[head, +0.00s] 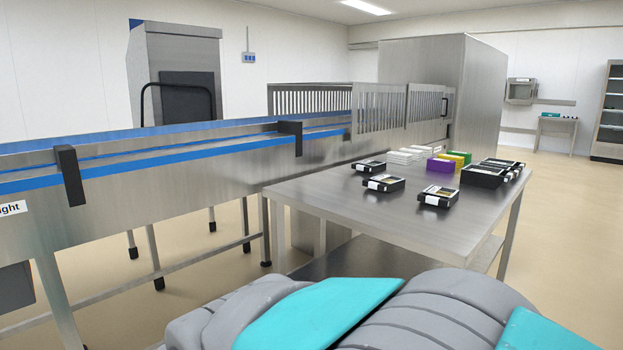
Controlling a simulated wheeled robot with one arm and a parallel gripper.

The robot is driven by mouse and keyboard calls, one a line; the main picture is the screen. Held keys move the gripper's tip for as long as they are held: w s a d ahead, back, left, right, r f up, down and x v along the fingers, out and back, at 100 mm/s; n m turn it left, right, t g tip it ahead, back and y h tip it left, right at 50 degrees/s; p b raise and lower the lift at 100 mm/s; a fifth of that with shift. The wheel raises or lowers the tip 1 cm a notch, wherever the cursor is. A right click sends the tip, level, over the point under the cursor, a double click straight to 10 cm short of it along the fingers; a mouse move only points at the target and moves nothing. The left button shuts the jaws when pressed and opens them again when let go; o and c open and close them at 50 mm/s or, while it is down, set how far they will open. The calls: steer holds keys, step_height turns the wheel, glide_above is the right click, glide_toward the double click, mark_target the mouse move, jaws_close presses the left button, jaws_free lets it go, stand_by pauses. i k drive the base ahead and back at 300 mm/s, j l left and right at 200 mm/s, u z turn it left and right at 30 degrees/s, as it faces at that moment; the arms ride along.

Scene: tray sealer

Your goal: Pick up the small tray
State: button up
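Several black trays with pale labels lie on a steel table in front of me. Three lie apart from the rest: a back-left tray (369,166), a middle tray (383,184) and a front tray (438,196). More black trays (483,178) sit close together at the table's right side and look somewhat larger or stacked. I cannot tell which one is the small tray. My grey and teal arm crosses the bottom of the view, well short of the trays. My gripper is not in view.
The steel table (335,203) has bare room at its front and left. White packs (403,156), a purple box (440,165), a green box (457,157) and a yellow box (447,161) stand at its back. A steel conveyor (150,195) with blue edges runs along the left.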

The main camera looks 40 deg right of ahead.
mark_target(444, 197)
steer(key=k+l, duration=0.15)
steer(key=l, duration=0.4)
steer(key=k+l+z, duration=0.15)
steer(key=l, duration=0.4)
steer(key=k+l, duration=0.1)
steer(key=l, duration=0.45)
steer(key=k+l+z, duration=0.15)
steer(key=l, duration=1)
steer(key=i+l, duration=0.15)
steer(key=l, duration=0.25)
steer(key=i+l+u, duration=0.1)
steer(key=l, duration=0.3)
steer(key=i+l, duration=0.15)
steer(key=l, duration=0.25)
steer(key=i+l+u, duration=0.15)
steer(key=l, duration=0.3)
steer(key=l+u, duration=0.1)
